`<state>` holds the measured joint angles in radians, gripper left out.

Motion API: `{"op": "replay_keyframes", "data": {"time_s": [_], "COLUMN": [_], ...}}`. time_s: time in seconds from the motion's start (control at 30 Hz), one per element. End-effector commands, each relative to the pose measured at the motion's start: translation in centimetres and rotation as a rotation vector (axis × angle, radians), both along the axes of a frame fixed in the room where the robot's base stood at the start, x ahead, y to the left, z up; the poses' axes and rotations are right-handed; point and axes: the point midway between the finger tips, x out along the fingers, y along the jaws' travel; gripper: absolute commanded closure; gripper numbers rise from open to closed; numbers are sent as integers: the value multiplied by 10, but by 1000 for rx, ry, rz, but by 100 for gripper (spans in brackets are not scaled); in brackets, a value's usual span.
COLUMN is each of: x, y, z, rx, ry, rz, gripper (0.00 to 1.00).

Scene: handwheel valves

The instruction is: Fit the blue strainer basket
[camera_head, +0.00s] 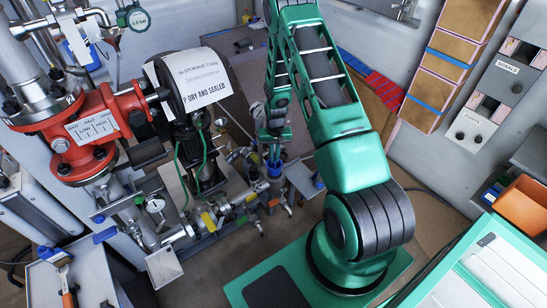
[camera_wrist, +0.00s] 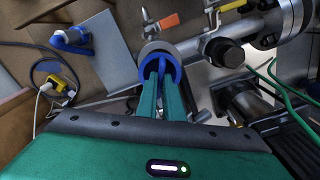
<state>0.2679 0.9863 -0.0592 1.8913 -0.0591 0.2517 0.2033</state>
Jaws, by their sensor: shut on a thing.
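The blue strainer basket (camera_wrist: 174,64) shows in the wrist view as a blue ring with a bar across it. My gripper (camera_wrist: 162,82) is shut on this bar with its green fingers. A pale round rim of the strainer body (camera_wrist: 152,47) shows just behind the basket, on the metal pipework. The basket lines up closely with that rim, but I cannot tell how deep it sits. In the head view my gripper (camera_head: 274,155) points down, with the blue basket (camera_head: 274,170) below it among the pipes. The basket's lower part is hidden.
A blue part (camera_wrist: 72,38) lies on a grey plate (camera_wrist: 100,60) left of the basket. Valves with coloured levers (camera_head: 209,221) crowd the pipework. A black motor with a paper sign (camera_head: 196,80) and a red valve body (camera_head: 85,135) stand to the left.

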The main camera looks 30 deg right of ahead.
Motion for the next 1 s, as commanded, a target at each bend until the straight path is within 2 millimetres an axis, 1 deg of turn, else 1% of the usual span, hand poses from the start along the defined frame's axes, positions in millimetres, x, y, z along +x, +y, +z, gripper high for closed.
{"op": "replay_keyframes", "data": {"time_s": [0.27,1.0], "x": [0,0], "y": [0,-1], "z": [-1,-27], "rx": [0,0], "ry": [0,1], "rz": [0,-1], "gripper": [100,100]}}
